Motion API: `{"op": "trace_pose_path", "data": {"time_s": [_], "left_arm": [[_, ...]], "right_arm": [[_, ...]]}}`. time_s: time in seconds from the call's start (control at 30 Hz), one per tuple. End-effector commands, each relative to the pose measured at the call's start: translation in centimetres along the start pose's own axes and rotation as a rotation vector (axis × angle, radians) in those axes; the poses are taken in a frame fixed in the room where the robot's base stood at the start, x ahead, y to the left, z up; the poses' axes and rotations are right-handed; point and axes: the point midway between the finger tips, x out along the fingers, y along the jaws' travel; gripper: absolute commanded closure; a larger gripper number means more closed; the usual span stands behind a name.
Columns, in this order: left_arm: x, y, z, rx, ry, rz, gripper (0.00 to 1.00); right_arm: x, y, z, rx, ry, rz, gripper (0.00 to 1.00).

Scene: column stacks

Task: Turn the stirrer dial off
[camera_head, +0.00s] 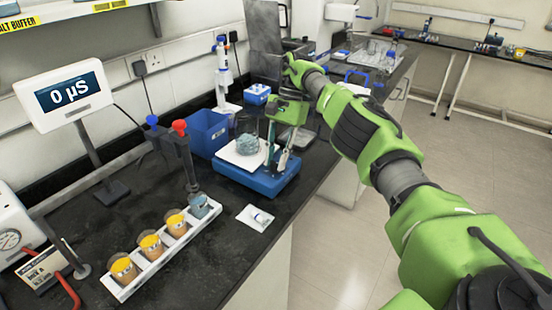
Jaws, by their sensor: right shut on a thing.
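The stirrer is a blue base (259,184) with a white top plate (235,157), standing on the black bench. A grey-green lumpy thing (247,144) sits on the plate. My right gripper (276,162) points down at the right end of the stirrer, its two fingers close to the base. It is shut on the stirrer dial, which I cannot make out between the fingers. The dial's setting cannot be read. My left gripper is not in view.
A white rack (150,267) with several cups stands at front left, beside a small packet (255,217). A blue bin (208,133) and a pipette stand (223,70) are close behind the stirrer. The floor at right is clear.

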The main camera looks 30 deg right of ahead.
Motion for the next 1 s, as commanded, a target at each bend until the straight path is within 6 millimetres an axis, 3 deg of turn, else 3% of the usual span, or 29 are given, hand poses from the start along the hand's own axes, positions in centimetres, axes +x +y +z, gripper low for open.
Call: {"op": "trace_pose_path", "data": {"time_s": [0.37,0.4,1.0], "left_arm": [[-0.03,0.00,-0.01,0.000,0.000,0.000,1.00],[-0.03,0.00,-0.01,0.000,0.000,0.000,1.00],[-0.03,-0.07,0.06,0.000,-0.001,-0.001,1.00]], "right_arm": [[-0.30,-0.11,-0.07,-0.004,0.005,-0.006,1.00],[-0.31,-0.11,-0.07,-0.003,0.005,-0.007,0.72],[-0.05,0.02,-0.05,0.009,0.001,-0.006,0.72]]}}
